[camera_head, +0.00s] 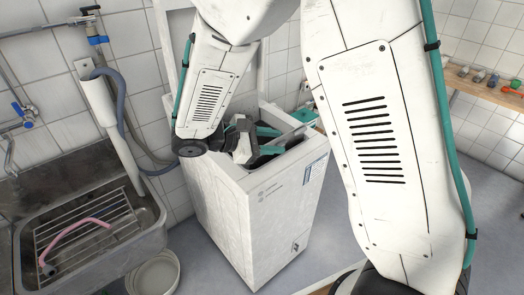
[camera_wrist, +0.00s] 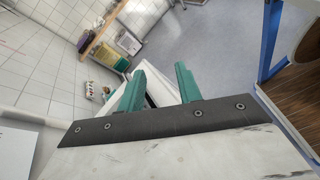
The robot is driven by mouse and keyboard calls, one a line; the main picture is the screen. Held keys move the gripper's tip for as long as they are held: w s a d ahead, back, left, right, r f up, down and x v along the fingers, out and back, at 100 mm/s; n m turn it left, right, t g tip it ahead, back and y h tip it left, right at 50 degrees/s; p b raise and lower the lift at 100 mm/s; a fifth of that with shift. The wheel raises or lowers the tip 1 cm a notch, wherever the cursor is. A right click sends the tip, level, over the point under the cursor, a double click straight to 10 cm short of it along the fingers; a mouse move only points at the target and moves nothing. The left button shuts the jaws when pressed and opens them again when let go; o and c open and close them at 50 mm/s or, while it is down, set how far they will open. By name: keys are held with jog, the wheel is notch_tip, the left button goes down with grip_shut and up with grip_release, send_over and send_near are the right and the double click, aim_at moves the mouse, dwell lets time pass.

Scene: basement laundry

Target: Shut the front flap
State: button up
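A white top-loading washing machine (camera_head: 255,205) stands in the middle of the camera_head view. Its top is open, with the lid frame (camera_head: 263,75) upright at the back. A pale, tilted panel (camera_head: 292,135), possibly the front flap, shows at the right of the opening; my arm hides much of the rest. My gripper (camera_head: 275,140) is at the opening, its teal fingers low over it. In the camera_wrist view my gripper (camera_wrist: 160,72) has its fingers apart. A white edge and a dark gap show behind and between them; I cannot tell whether they touch the flap.
A metal sink (camera_head: 90,240) with a rack and a pink hose is at the left. A white bucket (camera_head: 155,272) stands on the floor beside the machine. A wooden shelf (camera_head: 490,88) with small items is at the far right. Grey floor (camera_wrist: 220,40) is clear beyond the machine.

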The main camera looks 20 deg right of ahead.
jog(key=w+a+f+n+t+h, duration=0.1)
jog(key=w+a+f+n+t, duration=0.1)
jog(key=f, duration=0.1)
jog(key=w+a+f+n+t+h, duration=0.1)
jog(key=w+a+f+n+t, duration=0.1)
jog(key=f, duration=0.1)
jog(key=w+a+f+n+t+h, duration=0.1)
jog(key=a+f+n+t, duration=0.1)
jog(key=f, duration=0.1)
jog(key=shift+w+a+f+n, duration=0.2)
jog(key=shift+w+a+n, duration=0.1)
jog(key=shift+w, duration=0.1)
jog(key=shift+w+d+f, duration=0.1)
jog(key=shift+d+f, duration=0.05)
jog(key=shift+f, duration=0.1)
jog(key=shift+w+d, duration=0.1)
jog(key=shift+d, duration=0.15)
jog(key=x, duration=0.7)
jog(key=shift+w, duration=0.1)
jog(key=shift+d, duration=0.1)
grip_shut()
